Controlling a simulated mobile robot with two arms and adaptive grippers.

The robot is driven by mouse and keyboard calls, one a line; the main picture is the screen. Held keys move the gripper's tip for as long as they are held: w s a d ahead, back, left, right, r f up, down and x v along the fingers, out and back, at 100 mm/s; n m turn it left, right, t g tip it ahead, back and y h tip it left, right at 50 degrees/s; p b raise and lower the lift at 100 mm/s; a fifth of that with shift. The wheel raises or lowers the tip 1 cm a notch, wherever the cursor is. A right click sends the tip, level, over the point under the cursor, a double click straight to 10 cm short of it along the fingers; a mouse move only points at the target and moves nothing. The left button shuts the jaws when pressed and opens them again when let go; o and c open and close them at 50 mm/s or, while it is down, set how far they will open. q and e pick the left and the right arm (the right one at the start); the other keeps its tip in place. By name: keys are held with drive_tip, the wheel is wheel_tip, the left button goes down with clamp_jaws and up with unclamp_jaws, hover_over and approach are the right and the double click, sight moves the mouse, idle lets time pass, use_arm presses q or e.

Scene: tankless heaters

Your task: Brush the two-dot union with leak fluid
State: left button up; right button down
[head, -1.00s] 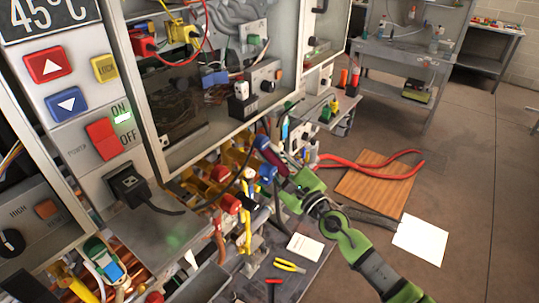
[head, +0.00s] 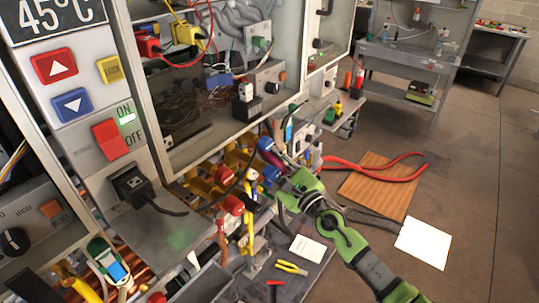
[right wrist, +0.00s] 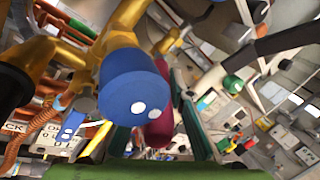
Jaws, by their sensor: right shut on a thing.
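The two-dot union is a blue cap (right wrist: 137,88) with two white dots on a brass pipe, large in the middle of the right wrist view. In the head view a blue fitting (head: 270,174) just below my fingertips looks like it. In the wrist view the cap covers part of this object. I cannot tell whether its tip touches the union. My left gripper is not in view.
Brass pipes and red caps (head: 232,204) crowd the area below the heater cabinets. A black cable (head: 170,209) hangs in front. A wooden board (head: 375,190) and white sheet (head: 423,242) lie to the right.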

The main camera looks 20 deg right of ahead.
drive_tip(key=shift+w+d+b, duration=0.4)
drive_tip(key=shift+d+b, duration=0.25)
drive_tip(key=shift+d, duration=0.1)
drive_tip(key=shift+s+a+r+p, duration=0.15)
drive_tip(key=shift+s+a+p, duration=0.05)
drive_tip(key=shift+a+p, duration=0.45)
drive_tip(key=shift+s+a, duration=0.2)
drive_tip(key=shift+a, duration=0.05)
drive_tip(key=shift+d, duration=0.1)
